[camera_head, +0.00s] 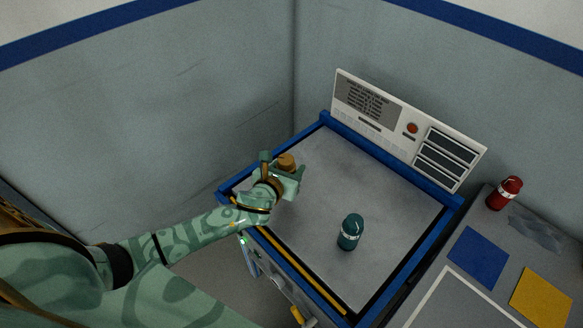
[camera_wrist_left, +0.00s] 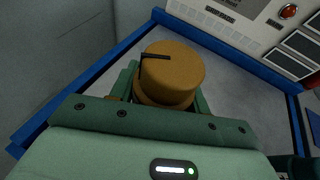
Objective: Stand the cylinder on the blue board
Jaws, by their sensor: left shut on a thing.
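My left gripper (camera_head: 280,172) is shut on an ochre cylinder (camera_head: 286,161) over the left part of the grey table. In the left wrist view the ochre cylinder (camera_wrist_left: 172,72) fills the space between the fingers, its round top with a dark mark facing the camera. The fingers hide its lower part, and I cannot tell if it touches the table. The blue board (camera_head: 478,256) lies flat and bare on the grey side counter at the right. My right gripper is not in view.
A teal cylinder (camera_head: 349,232) stands on the blue-edged table (camera_head: 390,180). A red cylinder (camera_head: 504,193) and a yellow board (camera_head: 541,296) are on the side counter near the blue board. A control panel (camera_head: 405,128) rises behind the table.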

